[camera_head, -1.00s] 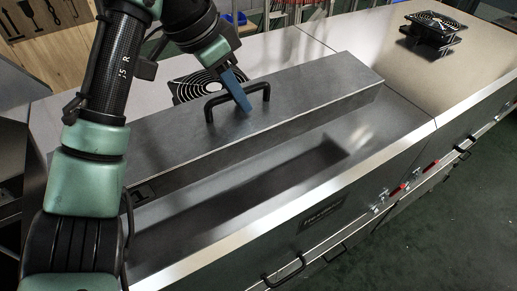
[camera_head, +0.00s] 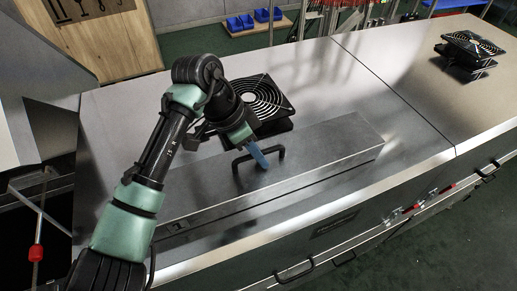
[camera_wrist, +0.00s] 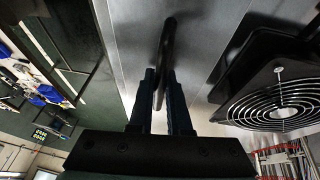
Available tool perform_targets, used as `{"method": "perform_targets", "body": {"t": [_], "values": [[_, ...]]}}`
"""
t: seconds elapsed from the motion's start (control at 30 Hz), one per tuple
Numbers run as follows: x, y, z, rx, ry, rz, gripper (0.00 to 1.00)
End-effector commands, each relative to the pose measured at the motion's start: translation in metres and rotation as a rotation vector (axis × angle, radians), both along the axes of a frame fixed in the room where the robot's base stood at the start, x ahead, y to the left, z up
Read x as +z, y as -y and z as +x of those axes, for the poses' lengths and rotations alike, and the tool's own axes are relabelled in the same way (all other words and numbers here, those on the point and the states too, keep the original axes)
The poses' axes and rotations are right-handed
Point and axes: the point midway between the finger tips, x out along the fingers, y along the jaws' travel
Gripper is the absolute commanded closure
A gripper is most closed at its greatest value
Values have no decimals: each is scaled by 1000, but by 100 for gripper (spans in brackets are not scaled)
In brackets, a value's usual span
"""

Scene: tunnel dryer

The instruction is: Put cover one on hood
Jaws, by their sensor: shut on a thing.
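The cover (camera_head: 325,150) is a long grey metal piece with a black bar handle (camera_head: 279,152) on top. My gripper (camera_head: 261,162) is shut on that handle, its blue fingers reaching down from the left. In the wrist view the gripper (camera_wrist: 160,85) has its two dark fingers on either side of the handle (camera_wrist: 167,40). The cover lies lengthwise over the front of the steel hood (camera_head: 330,85). Only a narrow dark band shows along its lower front edge. I cannot tell whether it touches the hood. Its left end is partly behind my arm.
A black fan (camera_head: 263,98) stands on the hood just behind the cover, close to my gripper. Another fan (camera_head: 472,48) stands at the far right. The front has bar handles (camera_head: 294,271) and red-tipped latches (camera_head: 447,189). Blue bins (camera_head: 240,22) sit behind.

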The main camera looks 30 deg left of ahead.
Motion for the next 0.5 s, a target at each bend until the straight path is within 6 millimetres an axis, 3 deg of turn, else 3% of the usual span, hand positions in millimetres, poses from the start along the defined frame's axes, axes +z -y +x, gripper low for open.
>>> {"method": "perform_targets", "body": {"t": [0.37, 0.4, 0.5], "values": [[-4, 0, 0, 0, 3, 1, 100], [-5, 0, 0, 0, 1, 1, 79], [-4, 0, 0, 0, 1, 1, 61]]}}
